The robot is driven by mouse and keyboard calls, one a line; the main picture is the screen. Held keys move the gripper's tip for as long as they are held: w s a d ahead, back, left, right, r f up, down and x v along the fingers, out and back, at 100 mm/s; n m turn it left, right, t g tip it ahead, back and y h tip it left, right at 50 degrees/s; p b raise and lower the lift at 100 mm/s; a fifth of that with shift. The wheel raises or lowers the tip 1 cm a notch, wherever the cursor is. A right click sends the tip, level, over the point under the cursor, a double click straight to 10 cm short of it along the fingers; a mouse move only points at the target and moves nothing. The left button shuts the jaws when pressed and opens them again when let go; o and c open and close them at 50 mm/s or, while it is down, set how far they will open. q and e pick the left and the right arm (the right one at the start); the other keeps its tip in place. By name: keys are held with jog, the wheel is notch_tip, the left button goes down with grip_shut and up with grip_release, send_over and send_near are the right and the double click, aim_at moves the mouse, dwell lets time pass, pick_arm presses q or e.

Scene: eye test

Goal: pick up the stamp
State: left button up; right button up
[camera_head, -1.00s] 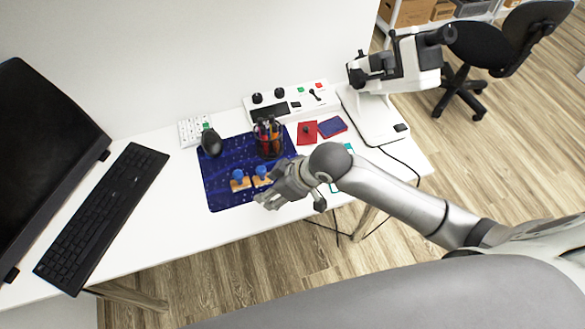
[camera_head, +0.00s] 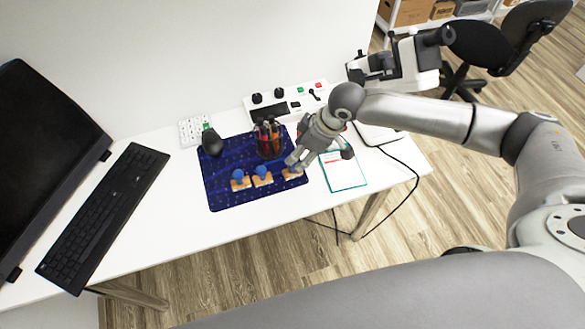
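Three stamps with blue knobs and wooden bases stand in a row on the dark blue mat (camera_head: 222,197): a left stamp (camera_head: 240,184), a middle stamp (camera_head: 262,180) and a right stamp (camera_head: 291,174). My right gripper (camera_head: 293,162) comes in from the right, with its fingertips at the right stamp's knob and partly covering it. I cannot tell whether the fingers touch or close on it. The right stamp's base appears to rest on the mat. My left gripper is not in view.
A pen holder (camera_head: 269,148) stands just behind the stamps. A teal-edged board (camera_head: 345,180) lies right of the mat. A white microscope-like device (camera_head: 405,65) stands at the back right.

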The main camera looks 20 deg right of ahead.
aim_at(292, 168)
jog(key=shift+x, duration=0.9)
jog(key=shift+p+x, duration=0.6)
jog(key=shift+x, duration=2.05)
jog(key=shift+s, duration=0.1)
grip_shut()
jog(key=shift+r, duration=0.2)
